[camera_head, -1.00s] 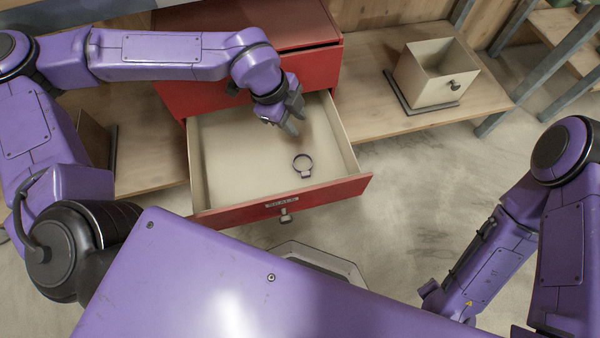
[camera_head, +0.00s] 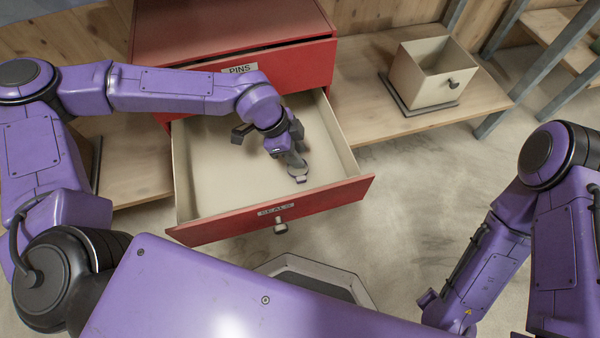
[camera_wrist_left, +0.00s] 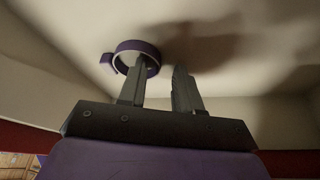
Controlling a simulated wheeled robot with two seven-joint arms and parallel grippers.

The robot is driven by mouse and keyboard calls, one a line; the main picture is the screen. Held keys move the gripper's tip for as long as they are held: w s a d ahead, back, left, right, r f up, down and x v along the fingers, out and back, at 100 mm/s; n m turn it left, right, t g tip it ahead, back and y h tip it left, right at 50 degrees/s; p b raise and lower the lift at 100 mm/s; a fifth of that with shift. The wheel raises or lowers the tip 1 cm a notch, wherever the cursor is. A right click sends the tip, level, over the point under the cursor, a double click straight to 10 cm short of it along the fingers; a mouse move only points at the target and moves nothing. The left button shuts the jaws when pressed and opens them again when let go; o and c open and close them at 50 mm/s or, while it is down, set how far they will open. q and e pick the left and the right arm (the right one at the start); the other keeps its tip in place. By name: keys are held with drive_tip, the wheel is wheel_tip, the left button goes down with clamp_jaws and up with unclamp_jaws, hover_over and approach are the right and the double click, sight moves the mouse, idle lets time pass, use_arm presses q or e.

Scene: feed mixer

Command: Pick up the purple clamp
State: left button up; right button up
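The purple clamp (camera_head: 298,179) is a small ring with a tab, lying in the open red-fronted drawer (camera_head: 215,228) towards its front. My left gripper (camera_head: 297,160) reaches down into the drawer right at the clamp and hides part of it. In the left wrist view the clamp (camera_wrist_left: 122,47) is at the tips of my left gripper (camera_wrist_left: 162,75). The two fingers stand apart. The left finger overlaps the ring; whether it is inside the ring or only in front of it I cannot tell. My right arm is at the right, its gripper out of view.
The red cabinet (camera_head: 230,30) with a drawer labelled PINS rises behind the open drawer. A beige open box (camera_head: 430,85) with a knob stands on the wooden bench (camera_head: 365,70) at the right. The rest of the drawer floor looks empty.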

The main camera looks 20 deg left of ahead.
use_arm(q)
clamp_jaws()
drive_tip(key=shift+r, duration=0.1)
